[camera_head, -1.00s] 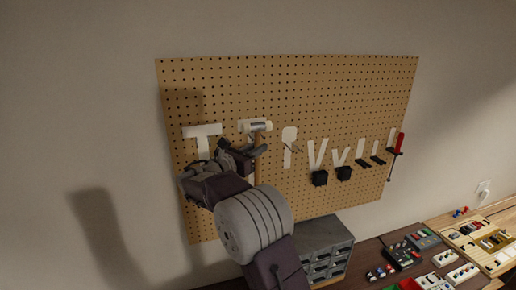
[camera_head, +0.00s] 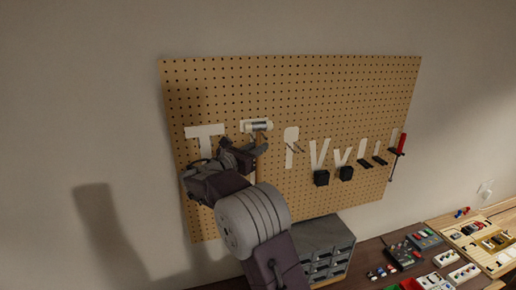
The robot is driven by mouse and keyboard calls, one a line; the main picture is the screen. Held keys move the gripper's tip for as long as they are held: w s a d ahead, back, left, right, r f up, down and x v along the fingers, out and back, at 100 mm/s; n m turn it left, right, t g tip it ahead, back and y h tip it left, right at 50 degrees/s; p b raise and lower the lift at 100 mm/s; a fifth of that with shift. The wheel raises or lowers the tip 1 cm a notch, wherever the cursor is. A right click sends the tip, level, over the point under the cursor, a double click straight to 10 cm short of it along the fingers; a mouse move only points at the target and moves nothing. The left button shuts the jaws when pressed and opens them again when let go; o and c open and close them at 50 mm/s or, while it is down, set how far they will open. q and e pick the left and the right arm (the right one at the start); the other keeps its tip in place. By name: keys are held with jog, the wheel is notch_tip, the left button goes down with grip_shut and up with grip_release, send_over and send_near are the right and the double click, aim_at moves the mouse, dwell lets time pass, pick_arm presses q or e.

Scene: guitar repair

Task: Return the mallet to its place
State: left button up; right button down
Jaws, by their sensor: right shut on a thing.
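The mallet (camera_head: 257,126) has a pale head with a grey middle and is up in front of the pegboard (camera_head: 300,90). Its head overlaps a white painted tool outline (camera_head: 246,127); I cannot tell whether it touches the board or a hook. My right gripper (camera_head: 246,153) is just below the head, shut on the mallet; the handle is mostly hidden by the gripper and arm. Another T-shaped white outline (camera_head: 205,131) to the left is empty. My left gripper is not in view.
More outlines and black holders (camera_head: 321,178) are to the right, with a red-handled tool (camera_head: 401,143) at the board's right edge. A grey drawer cabinet (camera_head: 325,240) stands below. The bench at lower right holds several small parts and boxes.

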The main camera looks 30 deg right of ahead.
jog(key=shift+f+b, duration=0.45)
dwell(0.3)
jog(key=c, duration=1.3)
grip_release()
jog(key=shift+s, duration=0.1)
jog(key=shift+a+f+b, duration=0.2)
jog(key=shift+a+b, duration=0.2)
jog(key=b+v, duration=0.1)
jog(key=v, duration=0.1)
jog(key=b+v, duration=0.1)
jog(key=v, duration=0.2)
jog(key=b+v, duration=0.2)
jog(key=v, duration=0.1)
jog(key=shift+s+a+r, duration=0.15)
jog(key=shift+r, duration=0.1)
